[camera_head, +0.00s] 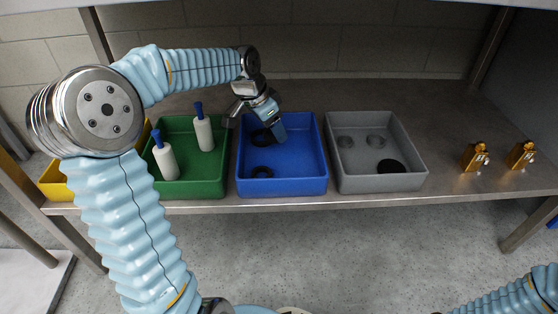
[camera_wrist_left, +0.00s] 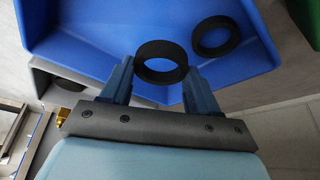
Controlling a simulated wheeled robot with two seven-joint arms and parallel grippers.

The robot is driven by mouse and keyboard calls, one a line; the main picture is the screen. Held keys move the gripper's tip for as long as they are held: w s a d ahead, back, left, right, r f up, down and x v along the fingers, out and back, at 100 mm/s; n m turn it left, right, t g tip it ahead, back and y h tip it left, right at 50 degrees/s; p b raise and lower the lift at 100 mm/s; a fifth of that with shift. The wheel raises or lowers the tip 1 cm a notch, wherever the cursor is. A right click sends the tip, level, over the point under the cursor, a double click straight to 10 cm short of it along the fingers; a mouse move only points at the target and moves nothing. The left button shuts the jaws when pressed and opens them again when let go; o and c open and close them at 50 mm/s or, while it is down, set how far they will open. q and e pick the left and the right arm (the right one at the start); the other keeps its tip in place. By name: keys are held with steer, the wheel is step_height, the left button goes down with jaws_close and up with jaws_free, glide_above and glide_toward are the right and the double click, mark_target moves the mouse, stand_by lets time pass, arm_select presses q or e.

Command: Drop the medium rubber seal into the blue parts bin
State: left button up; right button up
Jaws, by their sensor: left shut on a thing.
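A black rubber seal, a thick ring, is between the fingers of my left gripper (camera_head: 271,132). The seal (camera_wrist_left: 161,77) shows whole in the left wrist view, with one blue finger on each side of it. In the head view it is partly hidden by the gripper. My left gripper is shut on it and holds it over the blue parts bin (camera_head: 283,187). My right gripper is not in view.
A green bin (camera_head: 190,190) with two white, blue-capped bottles (camera_head: 204,132) stands left of the blue bin. A grey bin (camera_head: 380,184) with a black disc (camera_head: 391,166) and two round pieces stands right. Two brass fittings (camera_head: 475,157) stand farther right. A yellow bin (camera_head: 55,180) is far left.

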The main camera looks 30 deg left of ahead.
arm_select(q)
steer(key=shift+f, duration=0.4)
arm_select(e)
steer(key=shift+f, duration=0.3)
arm_select(q)
steer(key=o, duration=1.1)
steer(key=p+v, duration=0.2)
steer(key=v, duration=0.5)
steer(key=shift+s+r, duration=0.1)
steer(key=shift+r, duration=0.2)
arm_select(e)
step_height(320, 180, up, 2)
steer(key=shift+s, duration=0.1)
